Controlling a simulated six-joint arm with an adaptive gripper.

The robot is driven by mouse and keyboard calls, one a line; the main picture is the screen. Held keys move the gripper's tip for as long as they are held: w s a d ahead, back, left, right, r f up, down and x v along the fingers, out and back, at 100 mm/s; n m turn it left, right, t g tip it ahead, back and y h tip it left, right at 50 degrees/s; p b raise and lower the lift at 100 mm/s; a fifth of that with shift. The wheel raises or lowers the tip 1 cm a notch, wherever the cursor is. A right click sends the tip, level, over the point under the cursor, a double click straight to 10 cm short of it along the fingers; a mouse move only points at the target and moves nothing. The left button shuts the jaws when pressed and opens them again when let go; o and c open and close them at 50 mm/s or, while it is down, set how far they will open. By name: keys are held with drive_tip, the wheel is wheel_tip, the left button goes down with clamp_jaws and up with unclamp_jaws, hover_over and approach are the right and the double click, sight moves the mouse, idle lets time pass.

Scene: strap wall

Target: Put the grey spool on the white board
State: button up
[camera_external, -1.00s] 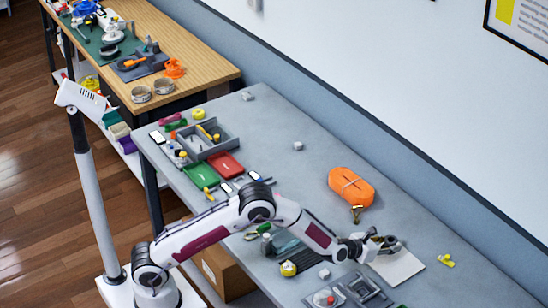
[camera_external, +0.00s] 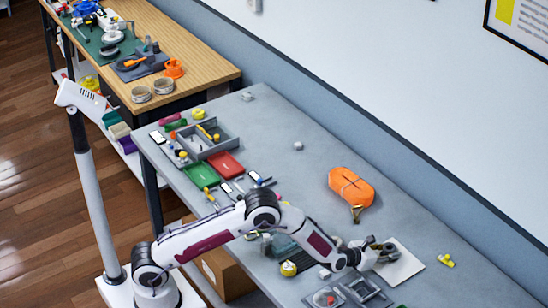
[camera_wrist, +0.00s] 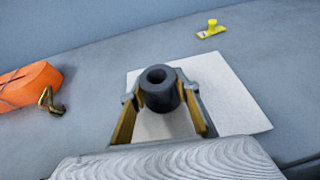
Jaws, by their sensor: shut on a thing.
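The grey spool (camera_wrist: 160,90) is a dark grey cylinder with a hole through its middle. My gripper (camera_wrist: 162,97) is shut on it, with one finger on each side. In the wrist view the spool appears in front of the white board (camera_wrist: 228,98); I cannot tell whether it touches the board. In the external view my gripper (camera_external: 382,250) is over the left part of the white board (camera_external: 402,268), and the spool is hard to make out there. The board lies flat on the grey table, and its left part is partly hidden by my gripper.
An orange strap bundle (camera_external: 351,187) with a metal hook lies left of the board. A small yellow piece (camera_external: 446,260) lies right of it. A grey tray (camera_external: 362,292) is in front. The grey table (camera_external: 300,185) is clear behind the strap bundle toward the wall.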

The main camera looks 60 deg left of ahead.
drive_tip(key=shift+f, duration=0.1)
drive_tip(key=o, duration=1.1)
drive_tip(key=shift+s, duration=0.1)
drive_tip(key=shift+v, duration=6)
drive_tip(key=shift+r, duration=0.25)
